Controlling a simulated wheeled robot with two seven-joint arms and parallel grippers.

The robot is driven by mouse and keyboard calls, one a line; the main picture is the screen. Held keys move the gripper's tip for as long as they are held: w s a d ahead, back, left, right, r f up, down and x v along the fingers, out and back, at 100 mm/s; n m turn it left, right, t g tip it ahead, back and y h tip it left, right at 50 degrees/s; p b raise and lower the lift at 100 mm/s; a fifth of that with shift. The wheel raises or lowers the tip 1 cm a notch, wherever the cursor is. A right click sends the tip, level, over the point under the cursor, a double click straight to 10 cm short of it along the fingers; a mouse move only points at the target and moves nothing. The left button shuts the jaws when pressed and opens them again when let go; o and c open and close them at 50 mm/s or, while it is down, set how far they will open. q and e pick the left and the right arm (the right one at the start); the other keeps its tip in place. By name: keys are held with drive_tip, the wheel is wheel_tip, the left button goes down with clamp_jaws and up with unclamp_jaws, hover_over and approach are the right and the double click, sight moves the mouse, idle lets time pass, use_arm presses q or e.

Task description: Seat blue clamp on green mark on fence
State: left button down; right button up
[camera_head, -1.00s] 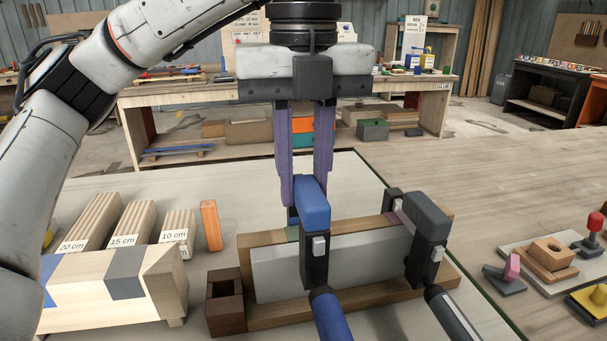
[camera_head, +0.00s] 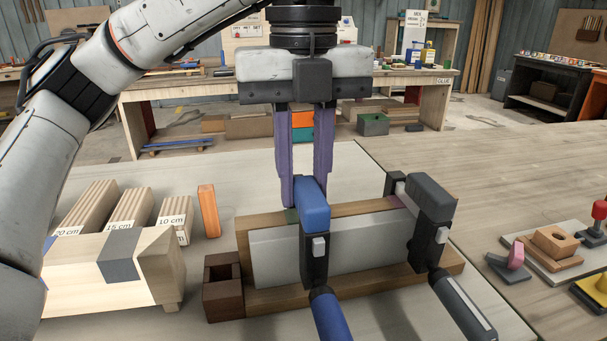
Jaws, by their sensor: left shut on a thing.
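The blue clamp (camera_head: 314,207) has a blue top, a black body and a blue handle pointing down toward the front. My left gripper (camera_head: 306,192), with purple fingers pointing down, is shut on its top from behind. The clamp straddles the top edge of the fence (camera_head: 365,208), a wooden board with a light grey front face. Whether the clamp rests fully on the edge is hard to tell. My right gripper is out of view.
A grey clamp (camera_head: 432,200) sits on the fence's right end. A dark brown box (camera_head: 223,300) stands at its left end. Labelled wood blocks (camera_head: 130,215) and an orange block (camera_head: 208,210) are further left. Small parts on a board (camera_head: 551,250) lie right.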

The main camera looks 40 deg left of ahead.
use_arm(q)
drive_tip(key=shift+f, duration=0.1)
idle(0.3)
drive_tip(key=shift+f+b, duration=0.35)
drive_tip(key=shift+f, duration=0.1)
drive_tip(key=c, duration=1.5)
unclamp_jaws()
drive_tip(key=shift+o, duration=0.2)
